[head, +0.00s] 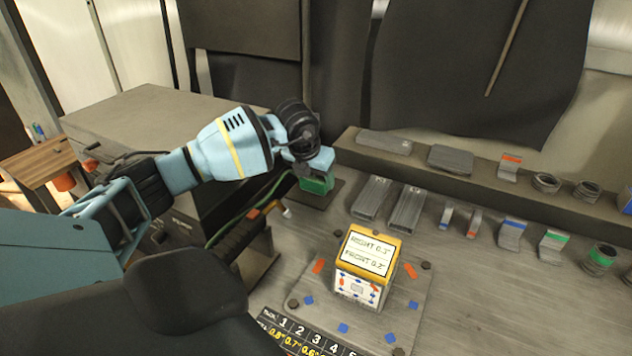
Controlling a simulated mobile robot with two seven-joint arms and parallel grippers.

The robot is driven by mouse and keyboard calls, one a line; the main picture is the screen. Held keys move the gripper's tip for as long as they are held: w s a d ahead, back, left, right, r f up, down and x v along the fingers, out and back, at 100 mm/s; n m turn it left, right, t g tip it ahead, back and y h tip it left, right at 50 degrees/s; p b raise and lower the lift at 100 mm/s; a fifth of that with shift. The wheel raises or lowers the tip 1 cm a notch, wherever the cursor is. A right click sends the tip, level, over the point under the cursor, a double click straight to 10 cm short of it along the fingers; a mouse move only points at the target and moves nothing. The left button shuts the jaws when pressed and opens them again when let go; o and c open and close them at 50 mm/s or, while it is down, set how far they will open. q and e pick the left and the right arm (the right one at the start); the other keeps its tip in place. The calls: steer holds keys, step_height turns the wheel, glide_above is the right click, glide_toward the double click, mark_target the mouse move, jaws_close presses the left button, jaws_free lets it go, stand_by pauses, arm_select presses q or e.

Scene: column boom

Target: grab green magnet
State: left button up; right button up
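The green magnet (318,184) is a small green block on a dark square plate, left of the middle of the bench. My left gripper (313,168) reaches in from the left and points down right over the magnet. The gripper body covers the magnet's top, and I cannot tell whether the fingers touch it. The fingertips are too small and hidden to tell open from shut. My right gripper is not in view.
A yellow-topped box (368,256) with a label stands on a metal plate in front. Grey metal blocks (405,208) and several colour-banded parts lie right of the magnet. A raised ledge (480,180) runs behind. A grey cabinet (135,115) and green cable (250,212) are at left.

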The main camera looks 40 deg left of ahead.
arm_select(q)
steer(key=c, duration=0.7)
steer(key=shift+r, duration=0.1)
steer(key=shift+c, duration=0.4)
steer(key=shift+r, duration=0.45)
steer(key=r, duration=0.1)
steer(key=d+r, duration=0.1)
steer(key=shift+r, duration=0.3)
steer(key=s+d, duration=0.1)
steer(key=d, duration=0.4)
steer(key=s+d+r+b, duration=0.1)
steer(key=d, duration=0.3)
steer(key=s+d, duration=0.1)
steer(key=d, duration=0.4)
steer(key=shift+s+d+r, duration=0.15)
steer(key=shift+d+r, duration=0.05)
steer(key=shift+d, duration=0.15)
